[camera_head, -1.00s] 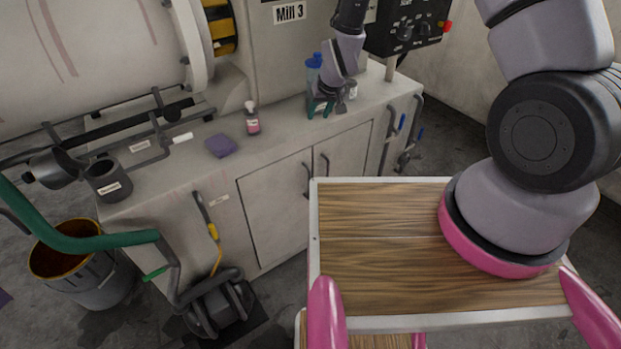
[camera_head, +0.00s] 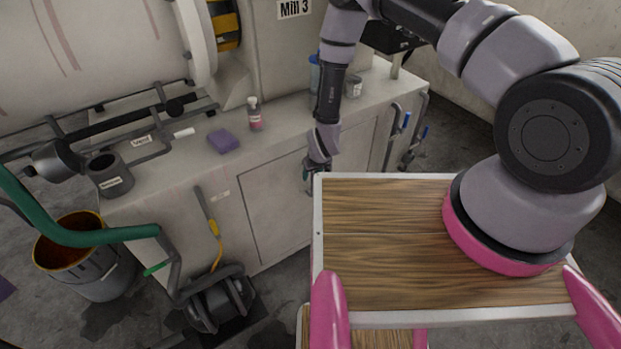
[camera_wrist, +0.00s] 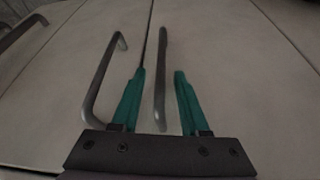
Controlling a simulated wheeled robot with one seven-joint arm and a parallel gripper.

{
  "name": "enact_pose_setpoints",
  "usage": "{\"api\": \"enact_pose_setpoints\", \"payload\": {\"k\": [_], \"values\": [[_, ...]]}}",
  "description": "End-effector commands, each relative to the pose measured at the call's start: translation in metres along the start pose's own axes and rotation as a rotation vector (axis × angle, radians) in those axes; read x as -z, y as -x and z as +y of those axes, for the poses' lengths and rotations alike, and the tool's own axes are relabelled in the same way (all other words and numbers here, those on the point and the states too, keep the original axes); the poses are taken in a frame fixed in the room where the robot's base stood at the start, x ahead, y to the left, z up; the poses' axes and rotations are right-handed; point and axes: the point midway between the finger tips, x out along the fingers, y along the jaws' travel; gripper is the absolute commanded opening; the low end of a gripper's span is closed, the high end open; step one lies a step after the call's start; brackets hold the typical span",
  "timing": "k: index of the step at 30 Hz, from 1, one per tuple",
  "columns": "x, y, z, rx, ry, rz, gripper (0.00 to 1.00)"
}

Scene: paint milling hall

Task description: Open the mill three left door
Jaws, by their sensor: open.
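Mill 3's cabinet has a pale left door (camera_head: 272,205) and right door (camera_head: 358,143), both flat in the front and shut. My gripper (camera_head: 312,172) is at the door handles, which it and my wrist mostly hide in the head view. In the wrist view my gripper (camera_wrist: 160,72) has its green fingers open. One grey bar handle (camera_wrist: 161,80) lies between the fingers, beside the door seam; it seems to be the left door's handle. The other handle (camera_wrist: 103,82) lies outside the fingers, to the left. Contact with either handle cannot be told.
My wooden-topped base fills the lower right, close to the cabinet. A purple sponge (camera_head: 223,141), a pink bottle (camera_head: 254,114) and a dark cup (camera_head: 112,176) stand on the worktop. A bucket (camera_head: 85,262) and a pump (camera_head: 222,297) stand on the floor at left.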

Motion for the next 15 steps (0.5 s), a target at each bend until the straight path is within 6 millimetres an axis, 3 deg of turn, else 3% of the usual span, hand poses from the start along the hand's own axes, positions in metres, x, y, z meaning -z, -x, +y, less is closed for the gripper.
{"api": "enact_pose_setpoints", "payload": {"k": [6, 15], "values": [[-0.001, -0.026, 0.0, 0.0, -0.001, -0.001, 0.45], [0.0, -0.031, 0.0, 0.0, 0.0, 0.0, 0.45]]}}
